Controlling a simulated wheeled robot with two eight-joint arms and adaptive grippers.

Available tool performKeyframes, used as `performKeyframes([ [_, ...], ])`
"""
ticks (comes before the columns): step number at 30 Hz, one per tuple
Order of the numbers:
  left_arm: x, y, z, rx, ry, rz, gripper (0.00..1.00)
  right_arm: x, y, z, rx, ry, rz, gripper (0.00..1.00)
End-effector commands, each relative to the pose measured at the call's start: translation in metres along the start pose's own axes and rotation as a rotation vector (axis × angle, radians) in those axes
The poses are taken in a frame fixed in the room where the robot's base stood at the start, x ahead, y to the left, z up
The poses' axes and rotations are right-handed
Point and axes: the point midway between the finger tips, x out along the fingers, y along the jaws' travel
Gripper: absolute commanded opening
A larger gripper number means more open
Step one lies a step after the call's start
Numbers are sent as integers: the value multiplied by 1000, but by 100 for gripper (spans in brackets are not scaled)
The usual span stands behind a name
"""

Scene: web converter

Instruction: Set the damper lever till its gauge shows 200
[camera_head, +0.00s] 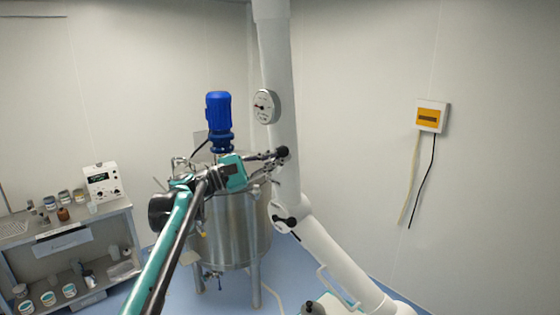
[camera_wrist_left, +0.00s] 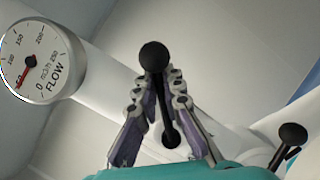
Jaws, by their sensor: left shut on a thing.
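The damper lever has a black ball knob (camera_head: 282,152) beside the white duct pipe, and the knob shows large in the left wrist view (camera_wrist_left: 154,55). My left gripper (camera_head: 268,156) is shut on the lever, with its fingers (camera_wrist_left: 160,85) on both sides just below the ball. A dark bar runs down between the fingers to a rounded black end (camera_wrist_left: 170,138). The round flow gauge (camera_head: 265,107) is on the pipe above the lever. In the left wrist view the gauge (camera_wrist_left: 40,60) has its red needle near 50. My right gripper is not in view.
A second black-knobbed lever (camera_head: 285,220) is lower on the pipe (camera_head: 285,180). A steel tank (camera_head: 235,230) with a blue motor (camera_head: 218,115) stands behind my left arm. A shelf bench (camera_head: 65,235) is at left. A yellow-fronted wall box (camera_head: 430,117) with hanging cables is at right.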

Motion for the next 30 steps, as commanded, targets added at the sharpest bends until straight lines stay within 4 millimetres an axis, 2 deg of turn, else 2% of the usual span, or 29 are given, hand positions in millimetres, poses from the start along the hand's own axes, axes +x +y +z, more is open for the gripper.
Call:
performKeyframes([
  [11, 0, 1, 0, -5, 1, 3, 0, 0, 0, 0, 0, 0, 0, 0],
  [12, 0, 1, 0, -5, 1, 3, 13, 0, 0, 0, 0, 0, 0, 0],
  [14, 0, 1, 0, -5, 1, 3, 29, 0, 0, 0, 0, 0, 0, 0],
  [15, 0, 1, 0, -5, 1, 3, 30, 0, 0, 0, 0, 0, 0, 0],
  [25, -4, 1, 0, -4, 1, 3, 30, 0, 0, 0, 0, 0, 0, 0],
  [30, -30, 1, -1, -4, 3, 5, 30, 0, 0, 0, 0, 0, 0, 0],
])
